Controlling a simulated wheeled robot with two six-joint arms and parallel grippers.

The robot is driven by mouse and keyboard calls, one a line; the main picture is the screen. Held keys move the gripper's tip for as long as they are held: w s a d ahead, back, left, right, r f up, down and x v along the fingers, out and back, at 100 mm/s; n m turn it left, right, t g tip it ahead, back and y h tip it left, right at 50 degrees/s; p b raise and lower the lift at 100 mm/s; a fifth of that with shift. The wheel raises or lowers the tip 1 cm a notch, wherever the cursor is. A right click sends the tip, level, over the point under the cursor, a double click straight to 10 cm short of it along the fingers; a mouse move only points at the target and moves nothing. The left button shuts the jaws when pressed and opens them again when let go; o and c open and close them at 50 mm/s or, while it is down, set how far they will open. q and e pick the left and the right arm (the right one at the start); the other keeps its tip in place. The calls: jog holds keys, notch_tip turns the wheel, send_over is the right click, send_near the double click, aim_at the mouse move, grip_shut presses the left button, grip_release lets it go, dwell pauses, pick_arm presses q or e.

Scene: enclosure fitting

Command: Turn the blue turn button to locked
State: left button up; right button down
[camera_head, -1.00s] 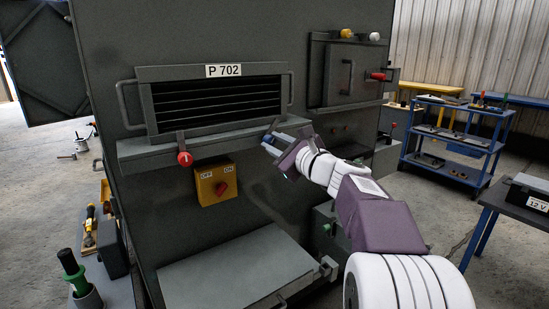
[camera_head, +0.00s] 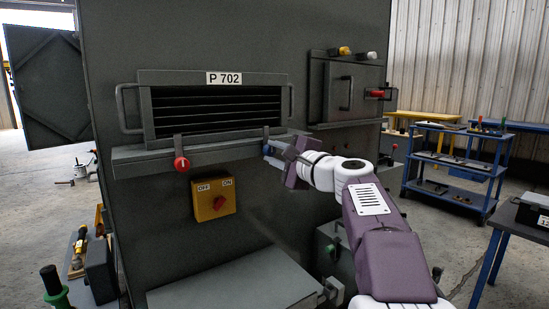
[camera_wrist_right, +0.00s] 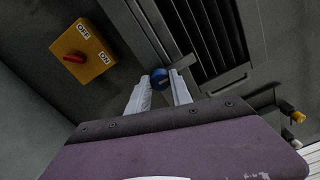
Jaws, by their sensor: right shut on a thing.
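The blue turn button (camera_head: 266,149) sits at the right end of the ledge below the louvred panel marked P 702. It shows between the fingertips in the right wrist view (camera_wrist_right: 159,77), with a grey tab beside it. My right gripper (camera_head: 272,155) is shut on the blue button; its two pale fingers lie on either side of it in the right wrist view (camera_wrist_right: 160,92). In the head view the gripper partly hides the button. My left gripper is not in view.
A red turn button (camera_head: 181,163) is at the ledge's left end. A yellow OFF/ON switch box (camera_head: 213,198) with a red knob is below. A hatch door (camera_head: 346,86) is at upper right. A grey shelf (camera_head: 235,285) juts out low in front.

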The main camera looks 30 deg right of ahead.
dwell(0.5)
jog(key=c, duration=1.1)
grip_release()
jog(key=shift+c, duration=0.2)
jog(key=shift+s, duration=0.1)
jog(key=s, duration=0.9)
jog(key=shift+d, duration=0.35)
jog(key=shift+w, duration=0.1)
